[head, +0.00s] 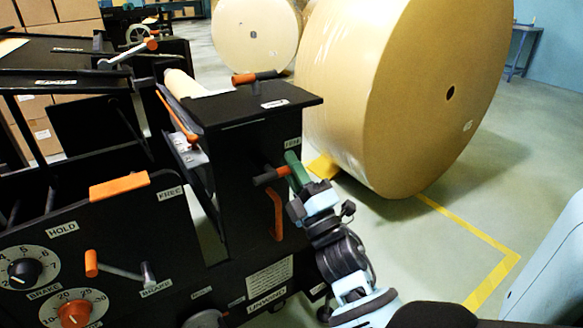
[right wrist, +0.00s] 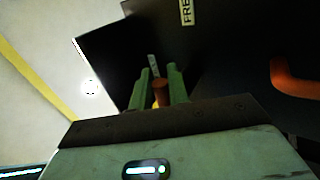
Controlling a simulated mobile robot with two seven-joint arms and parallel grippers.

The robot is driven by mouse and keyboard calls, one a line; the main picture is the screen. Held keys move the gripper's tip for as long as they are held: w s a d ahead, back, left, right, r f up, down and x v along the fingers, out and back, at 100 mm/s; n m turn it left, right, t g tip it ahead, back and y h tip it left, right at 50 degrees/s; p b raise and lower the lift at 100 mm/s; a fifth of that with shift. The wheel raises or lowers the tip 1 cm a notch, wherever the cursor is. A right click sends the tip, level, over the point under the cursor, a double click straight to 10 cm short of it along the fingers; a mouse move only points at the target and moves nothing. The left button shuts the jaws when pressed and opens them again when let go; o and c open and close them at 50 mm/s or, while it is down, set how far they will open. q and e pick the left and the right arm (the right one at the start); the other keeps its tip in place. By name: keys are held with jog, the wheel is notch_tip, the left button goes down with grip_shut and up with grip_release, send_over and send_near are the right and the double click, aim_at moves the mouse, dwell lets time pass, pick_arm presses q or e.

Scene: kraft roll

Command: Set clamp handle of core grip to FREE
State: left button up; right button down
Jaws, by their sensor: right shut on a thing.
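My right gripper (head: 290,168), with green fingers, is at the side of the black machine stand. It is shut on a short handle (head: 265,178) with a dark reddish-orange grip. In the right wrist view, the orange-brown handle end (right wrist: 160,92) sits between the two green fingers (right wrist: 164,85), with a grey metal piece (right wrist: 153,65) beyond it. A small white label (head: 293,143) is just above the gripper; in the right wrist view, it reads FRE, partly cut off (right wrist: 187,10). The handle's pivot is hidden. My left gripper is not in view.
An orange grab handle (head: 277,213) is just below the gripper. A large kraft roll (head: 400,90) stands behind on the floor, with a yellow block (head: 323,167) by it. Other levers and dials fill the left panel. Floor at right (head: 440,240) is clear.

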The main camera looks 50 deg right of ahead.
jog(key=shift+f, duration=0.1)
dwell(0.3)
jog(key=c, duration=1.4)
grip_release()
jog(key=v, duration=0.8)
jog(key=shift+w, duration=0.1)
